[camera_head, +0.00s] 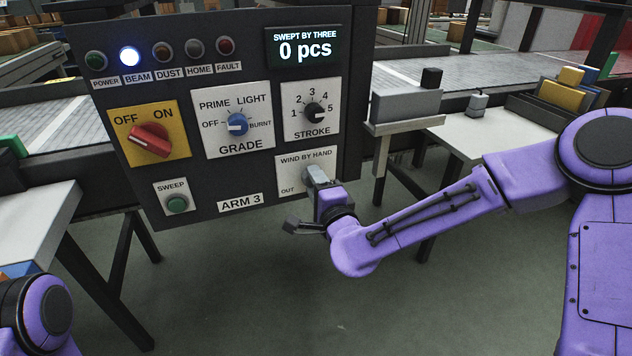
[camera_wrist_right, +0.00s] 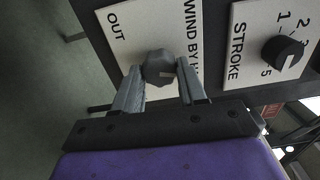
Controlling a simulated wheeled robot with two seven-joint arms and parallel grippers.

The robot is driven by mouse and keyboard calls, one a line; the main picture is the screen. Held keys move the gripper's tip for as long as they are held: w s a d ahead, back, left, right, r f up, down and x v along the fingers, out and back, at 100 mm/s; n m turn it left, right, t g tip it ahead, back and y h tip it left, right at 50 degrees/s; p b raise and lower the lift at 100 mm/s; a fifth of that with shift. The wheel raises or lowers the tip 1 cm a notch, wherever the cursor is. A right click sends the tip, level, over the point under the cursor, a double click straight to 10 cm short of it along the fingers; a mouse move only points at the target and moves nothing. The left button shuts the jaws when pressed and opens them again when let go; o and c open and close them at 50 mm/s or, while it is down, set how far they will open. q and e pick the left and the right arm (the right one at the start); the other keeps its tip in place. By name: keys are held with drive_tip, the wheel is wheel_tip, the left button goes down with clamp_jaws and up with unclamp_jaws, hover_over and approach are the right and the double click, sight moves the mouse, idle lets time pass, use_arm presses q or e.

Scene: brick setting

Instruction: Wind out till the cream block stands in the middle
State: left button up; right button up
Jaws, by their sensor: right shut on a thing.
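The hand-winding knob (camera_wrist_right: 159,68) is a grey faceted knob on the white WIND BY HAND plate (camera_head: 294,163), with OUT printed at its lower left in the head view. My right gripper (camera_head: 316,178) is at this knob. In the wrist view its two grey fingers (camera_wrist_right: 161,75) stand on either side of the knob, shut on it. In the head view the gripper hides most of the knob. I cannot pick out a cream block for certain in either view. My left gripper is out of view; only part of my left arm shows at lower left.
The BEAM lamp (camera_head: 130,57) is lit. The display (camera_head: 305,48) reads 0 pcs. Conveyors run behind.

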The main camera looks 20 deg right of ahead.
idle(0.5)
drive_tip(key=o, duration=1.1)
drive_tip(key=shift+c, duration=0.2)
drive_tip(key=shift+s, duration=0.1)
